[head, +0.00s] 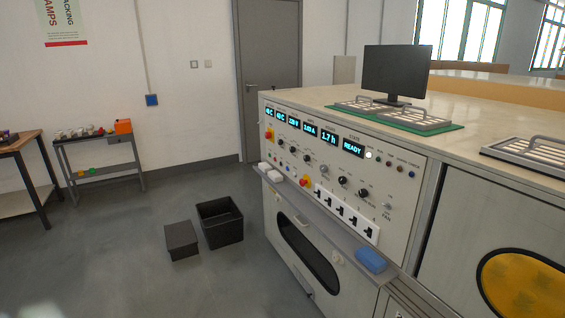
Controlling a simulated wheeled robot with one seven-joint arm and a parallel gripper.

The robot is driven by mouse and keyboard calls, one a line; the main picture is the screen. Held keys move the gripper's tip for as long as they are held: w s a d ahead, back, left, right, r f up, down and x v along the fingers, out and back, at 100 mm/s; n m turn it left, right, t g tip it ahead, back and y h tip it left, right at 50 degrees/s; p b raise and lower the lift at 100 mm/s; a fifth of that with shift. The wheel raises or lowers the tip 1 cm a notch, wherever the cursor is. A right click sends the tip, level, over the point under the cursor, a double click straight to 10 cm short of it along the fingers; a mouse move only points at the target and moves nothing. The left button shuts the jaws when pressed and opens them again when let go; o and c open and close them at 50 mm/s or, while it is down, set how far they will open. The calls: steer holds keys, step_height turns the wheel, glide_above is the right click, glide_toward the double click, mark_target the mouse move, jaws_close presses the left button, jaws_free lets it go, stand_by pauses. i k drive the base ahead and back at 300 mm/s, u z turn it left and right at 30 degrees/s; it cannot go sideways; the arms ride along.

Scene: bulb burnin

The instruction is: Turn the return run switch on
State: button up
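The control panel (345,182) is the sloping grey-white front of the long test bench, at the centre right in the head view. It carries a row of lit cyan displays, the right one reading READY (353,148). Below them are several small knobs and toggles, among them a black knob (342,181). A white strip (346,213) holds several black switch-like or socket-like pieces along the lower edge. The labels are too small to read, so I cannot tell which control is the return run switch or how it is set. My gripper is not in view.
A narrow ledge below the panel holds a blue block (371,260). A monitor (396,73) and wire-handled racks (415,114) stand on the bench top. A black bin (220,222) and dark box (181,240) stand on the floor left of the bench. Floor at front left is clear.

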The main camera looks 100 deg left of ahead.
mark_target(363, 192)
steer(key=u, duration=3.1)
steer(key=k, duration=0.85)
steer(key=i, duration=0.85)
steer(key=z, duration=0.1)
